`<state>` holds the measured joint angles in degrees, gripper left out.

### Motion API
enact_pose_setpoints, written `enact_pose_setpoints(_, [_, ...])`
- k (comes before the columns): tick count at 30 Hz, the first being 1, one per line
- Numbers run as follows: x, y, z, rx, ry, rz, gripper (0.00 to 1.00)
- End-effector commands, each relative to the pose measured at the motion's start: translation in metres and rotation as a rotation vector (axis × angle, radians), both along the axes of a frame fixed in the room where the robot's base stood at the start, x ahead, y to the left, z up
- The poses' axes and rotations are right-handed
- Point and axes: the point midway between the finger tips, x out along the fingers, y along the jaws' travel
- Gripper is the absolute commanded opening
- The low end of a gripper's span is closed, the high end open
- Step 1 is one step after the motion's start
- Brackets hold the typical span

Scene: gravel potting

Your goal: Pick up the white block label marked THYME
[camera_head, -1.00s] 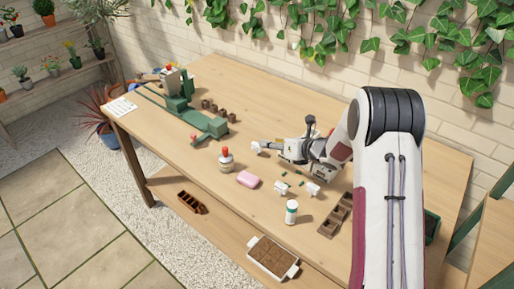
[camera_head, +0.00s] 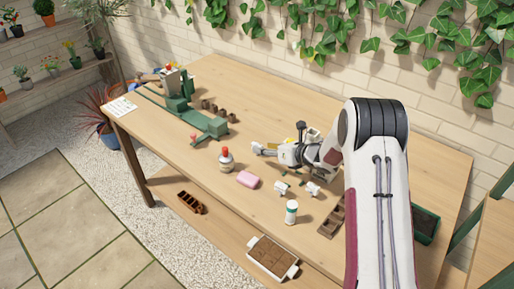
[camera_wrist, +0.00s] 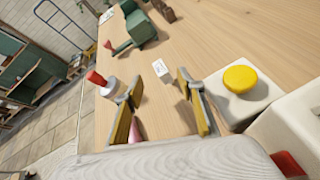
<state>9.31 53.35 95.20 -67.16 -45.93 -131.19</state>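A small white block label (camera_wrist: 160,68) with dark marks on its face stands on the wooden table in the wrist view. The marks are too small to read. My gripper (camera_wrist: 154,88) is open, and the block lies just beyond and between its two fingertips, not visibly touched. In the head view my gripper (camera_head: 264,150) is low over the middle of the table, pointing left. There I cannot clearly separate the label from the fingertips. Two other small white pieces, one left (camera_head: 281,188) and one right (camera_head: 312,189), lie nearer the front edge; their markings are unreadable.
A white bottle (camera_head: 292,212) and a compartmented wooden tray (camera_head: 334,217) are front right. A green device (camera_head: 190,112) and several brown pots (camera_head: 216,109) are farther left.

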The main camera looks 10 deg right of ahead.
Motion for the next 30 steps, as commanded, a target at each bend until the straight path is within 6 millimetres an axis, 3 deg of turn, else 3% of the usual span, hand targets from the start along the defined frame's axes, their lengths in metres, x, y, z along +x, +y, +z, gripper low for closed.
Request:
enact_pose_setpoints(17, [0.006, 0.005, -0.004, 0.000, -0.001, 0.001, 0.39])
enact_pose_setpoints(30, [0.036, 0.023, -0.019, 0.001, 0.000, 0.002, 0.39])
